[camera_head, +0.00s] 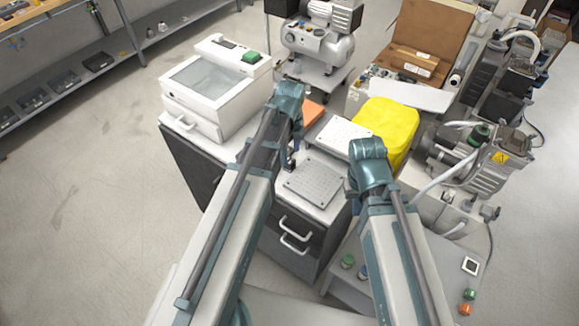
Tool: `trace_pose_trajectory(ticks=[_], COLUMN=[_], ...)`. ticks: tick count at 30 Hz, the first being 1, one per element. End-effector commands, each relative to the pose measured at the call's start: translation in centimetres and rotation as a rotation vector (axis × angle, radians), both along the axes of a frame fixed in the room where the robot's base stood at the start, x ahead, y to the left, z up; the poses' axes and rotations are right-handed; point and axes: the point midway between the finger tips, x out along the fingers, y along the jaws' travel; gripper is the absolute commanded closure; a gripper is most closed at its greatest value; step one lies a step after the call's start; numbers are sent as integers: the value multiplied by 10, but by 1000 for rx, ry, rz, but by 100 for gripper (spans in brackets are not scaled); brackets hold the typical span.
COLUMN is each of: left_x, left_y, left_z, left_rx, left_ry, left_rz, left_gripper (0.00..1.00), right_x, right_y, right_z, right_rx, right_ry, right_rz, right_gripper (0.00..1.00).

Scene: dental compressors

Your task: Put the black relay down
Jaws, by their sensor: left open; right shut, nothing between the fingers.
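My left gripper (291,160) is open over the counter, beside the grey perforated plate (312,183). A small dark upright shape shows at its fingers; I cannot tell whether it is the black relay or part of the gripper. I cannot make out the black relay for sure anywhere. My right gripper (352,184) is shut and empty at the right edge of the counter, near the grey plate. Its fingers are mostly hidden by my wrist.
A second pale perforated plate (342,137) lies behind, next to a yellow cover (386,128). An orange block (312,111) and a white lidded machine (214,88) stand left. A compressor (468,160) stands right. A low grey surface (440,272) holds small coloured parts. Open floor lies left.

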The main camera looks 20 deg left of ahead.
Motion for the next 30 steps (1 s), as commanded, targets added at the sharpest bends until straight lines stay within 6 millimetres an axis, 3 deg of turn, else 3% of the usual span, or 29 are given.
trace_pose_trajectory(ticks=[14, 23, 30], left_x=[0, 0, 0], left_y=[3, 3, 3], left_z=[-50, -50, -50], left_rx=[0, 0, 1], left_ry=[-1, -2, -1], left_rz=[0, 0, 0], left_gripper=[28, 28, 67], right_x=[0, 0, 0], right_y=[0, 0, 0], right_z=[-50, -51, -51], right_rx=[0, 0, 0], right_ry=[0, 0, 0], right_rz=[0, 0, 0], right_gripper=[100, 100, 100])
